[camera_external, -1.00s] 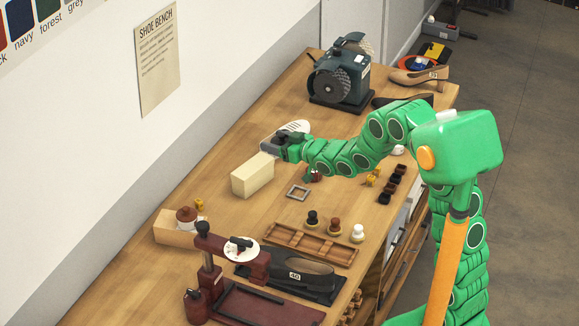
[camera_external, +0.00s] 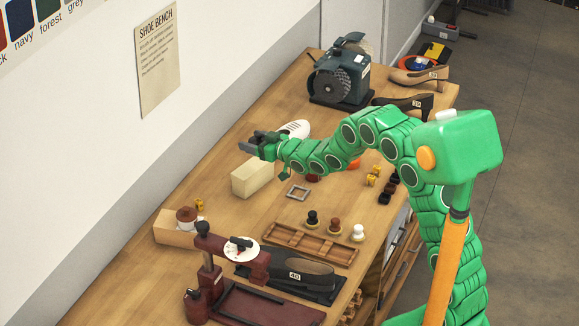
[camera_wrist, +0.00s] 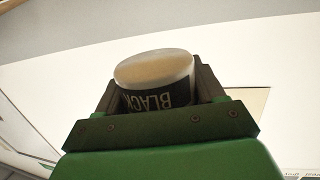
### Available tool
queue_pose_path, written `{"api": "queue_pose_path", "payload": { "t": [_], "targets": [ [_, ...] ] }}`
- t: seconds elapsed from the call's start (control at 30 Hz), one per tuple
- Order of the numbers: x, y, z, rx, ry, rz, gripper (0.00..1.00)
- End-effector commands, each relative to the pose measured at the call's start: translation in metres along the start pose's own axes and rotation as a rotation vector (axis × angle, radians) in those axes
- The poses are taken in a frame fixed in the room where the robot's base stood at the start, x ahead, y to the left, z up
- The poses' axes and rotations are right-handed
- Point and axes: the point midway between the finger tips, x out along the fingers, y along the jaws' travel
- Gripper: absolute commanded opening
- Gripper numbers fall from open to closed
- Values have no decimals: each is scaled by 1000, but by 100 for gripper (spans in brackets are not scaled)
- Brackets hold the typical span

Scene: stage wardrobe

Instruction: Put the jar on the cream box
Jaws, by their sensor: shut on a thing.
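The cream box (camera_external: 252,180) stands on the wooden bench in the external view, and its top looks bare. My gripper (camera_external: 257,142) is over the upper part of the box in that picture; I cannot tell the height between them. In the wrist view the jar (camera_wrist: 157,98), with a pale round top and a dark band marked "BLACK", sits between the two dark fingers of my gripper. The fingers are shut on its sides. The jar is hard to make out in the external view.
A grey square frame (camera_external: 298,193) lies right of the box. A wooden block (camera_external: 175,229) with a brown-topped item and a compartment tray (camera_external: 310,243) are nearer. A grinder (camera_external: 340,80) stands at the back.

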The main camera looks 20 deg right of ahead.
Motion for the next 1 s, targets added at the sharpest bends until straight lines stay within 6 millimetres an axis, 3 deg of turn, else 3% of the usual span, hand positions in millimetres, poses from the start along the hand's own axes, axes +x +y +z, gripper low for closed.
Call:
{"api": "queue_pose_path", "payload": {
  "t": [0.4, 0.73, 1.0],
  "targets": [
    [33, 6, 30, 0, 0, 0, 23],
    [43, 8, 37, -1, 3, 0, 23],
    [46, 8, 67, 1, 2, 0, 23]
  ]
}}
